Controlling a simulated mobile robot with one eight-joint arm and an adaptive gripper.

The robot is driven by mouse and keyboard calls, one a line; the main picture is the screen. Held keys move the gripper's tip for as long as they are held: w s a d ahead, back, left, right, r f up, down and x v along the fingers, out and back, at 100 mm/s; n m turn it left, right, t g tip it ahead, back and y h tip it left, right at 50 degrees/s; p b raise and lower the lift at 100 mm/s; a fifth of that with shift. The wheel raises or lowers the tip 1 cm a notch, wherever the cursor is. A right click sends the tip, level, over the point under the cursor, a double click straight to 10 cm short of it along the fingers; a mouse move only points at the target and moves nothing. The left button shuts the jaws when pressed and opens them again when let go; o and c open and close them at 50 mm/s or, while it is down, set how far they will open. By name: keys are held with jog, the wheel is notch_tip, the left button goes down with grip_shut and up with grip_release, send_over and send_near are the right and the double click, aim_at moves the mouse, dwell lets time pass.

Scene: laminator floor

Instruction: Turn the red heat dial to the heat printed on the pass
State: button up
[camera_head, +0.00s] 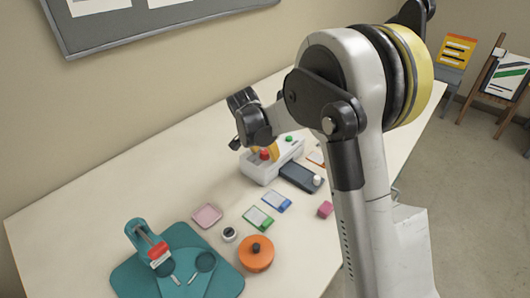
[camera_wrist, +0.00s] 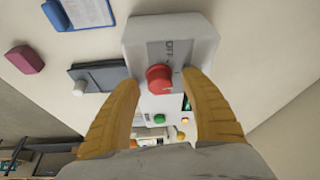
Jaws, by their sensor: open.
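The red heat dial (camera_wrist: 159,77) sits on the grey face of the white laminator (camera_wrist: 206,43) in the wrist view, beside lettering that seems to read "OFF". The dial also shows in the head view (camera_head: 265,154). My gripper (camera_wrist: 161,85) is open, its yellow fingers either side of the dial with gaps visible. A blue-edged pass (camera_wrist: 86,10) lies at the wrist view's top left. In the head view a blue card (camera_head: 277,201) and a green card (camera_head: 258,218) lie on the table. Their print is too small to read.
A dark slab with a white knob (camera_head: 301,178) stands beside the laminator. A pink block (camera_head: 325,209), a pink tray (camera_head: 207,215), an orange round container (camera_head: 256,254) and a teal board with a press (camera_head: 205,284) are on the table. The table's left end is bare.

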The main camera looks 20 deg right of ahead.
jog(key=v, duration=1.2)
jog(key=shift+s, duration=0.1)
